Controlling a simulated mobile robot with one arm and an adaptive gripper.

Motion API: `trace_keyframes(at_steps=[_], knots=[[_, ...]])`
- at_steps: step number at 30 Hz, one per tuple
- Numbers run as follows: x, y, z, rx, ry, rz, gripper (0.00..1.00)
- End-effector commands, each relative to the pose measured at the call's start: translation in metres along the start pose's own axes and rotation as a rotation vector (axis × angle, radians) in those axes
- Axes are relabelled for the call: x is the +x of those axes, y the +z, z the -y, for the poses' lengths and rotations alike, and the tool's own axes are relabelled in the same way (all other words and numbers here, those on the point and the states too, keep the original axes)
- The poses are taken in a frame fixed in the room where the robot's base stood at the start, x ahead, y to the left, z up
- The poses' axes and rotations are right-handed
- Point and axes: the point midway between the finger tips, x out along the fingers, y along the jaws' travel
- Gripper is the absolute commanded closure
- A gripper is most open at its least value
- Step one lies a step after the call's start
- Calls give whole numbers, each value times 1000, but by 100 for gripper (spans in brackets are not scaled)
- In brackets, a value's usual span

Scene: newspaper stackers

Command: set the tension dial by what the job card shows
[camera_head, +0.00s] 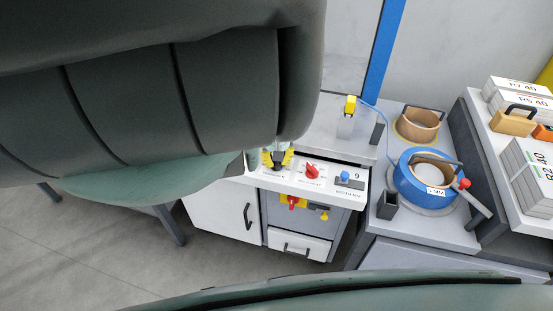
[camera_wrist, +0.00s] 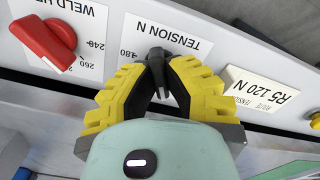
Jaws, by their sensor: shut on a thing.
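The tension dial (camera_wrist: 157,58) is a dark knob on the white panel, under the upside-down label "TENSION N" in the wrist view. My gripper (camera_wrist: 160,80), with yellow ribbed fingers, is shut on this knob, a finger on either side. A scale mark "180" shows just left of the knob. The other marks are hidden, and I cannot tell the dial's setting. The job card (camera_wrist: 262,97), a white plate right of the dial, reads "R5 120 N". In the head view my gripper (camera_head: 277,158) is at the panel's left part, and my arm covers much of the left.
A red weld heat knob (camera_wrist: 44,42) sits beside the dial; it also shows in the head view (camera_head: 311,171). A blue control (camera_head: 345,175) is farther right. A blue strap coil (camera_head: 420,180) and newspaper stacks (camera_head: 530,172) stand at the right.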

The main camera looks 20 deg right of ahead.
Motion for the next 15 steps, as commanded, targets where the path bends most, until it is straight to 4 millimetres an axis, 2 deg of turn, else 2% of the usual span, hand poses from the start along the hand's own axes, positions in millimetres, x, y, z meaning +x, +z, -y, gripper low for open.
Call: trace_keyframes(at_steps=[6, 15], knots=[[1, -1, 0, 189, 2, -3, 100], [1, -1, 0, 383, 1, -3, 100]])
